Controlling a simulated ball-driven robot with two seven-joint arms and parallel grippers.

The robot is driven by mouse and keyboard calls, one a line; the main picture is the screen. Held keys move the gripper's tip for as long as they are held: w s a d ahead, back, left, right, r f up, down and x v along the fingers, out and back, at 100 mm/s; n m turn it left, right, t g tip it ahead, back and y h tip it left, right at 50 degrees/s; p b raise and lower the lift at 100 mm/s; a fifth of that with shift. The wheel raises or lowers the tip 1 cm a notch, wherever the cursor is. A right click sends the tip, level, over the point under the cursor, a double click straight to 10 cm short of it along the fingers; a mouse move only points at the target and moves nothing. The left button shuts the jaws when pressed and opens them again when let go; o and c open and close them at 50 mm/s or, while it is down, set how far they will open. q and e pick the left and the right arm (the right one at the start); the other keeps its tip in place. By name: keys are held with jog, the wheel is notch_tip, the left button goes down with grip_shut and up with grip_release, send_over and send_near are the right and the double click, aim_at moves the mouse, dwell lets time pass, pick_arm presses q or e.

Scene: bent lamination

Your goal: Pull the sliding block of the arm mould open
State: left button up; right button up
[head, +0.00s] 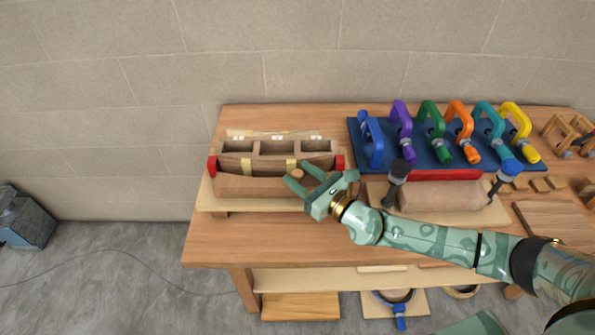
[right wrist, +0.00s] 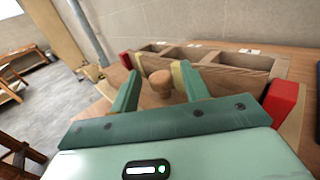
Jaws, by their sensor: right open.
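The arm mould (head: 293,146) is a wooden form with open compartments and red end pieces, at the left of the bench. Its sliding block (head: 243,187) lies along the front side, close against the mould, with a round wooden knob (head: 297,174). My right gripper (head: 301,176) is open at the knob. In the right wrist view the knob (right wrist: 160,84) stands between the two open fingers (right wrist: 158,76), with gaps on both sides. The fingers and palm hide much of the block there. My left gripper is not in view.
A blue rack (head: 355,135) with several coloured clamps stands right of the mould. In front of it, a second wooden mould (head: 440,196) has dark-handled clamps beside it. Bare bench top (head: 260,235) lies in front of the arm mould's board (head: 235,204).

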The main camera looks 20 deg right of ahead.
jog(key=shift+x, duration=0.8)
grip_shut()
jog(key=shift+s+a+f, duration=0.1)
jog(key=shift+s, duration=0.15)
grip_release()
jog(key=shift+s, duration=0.1)
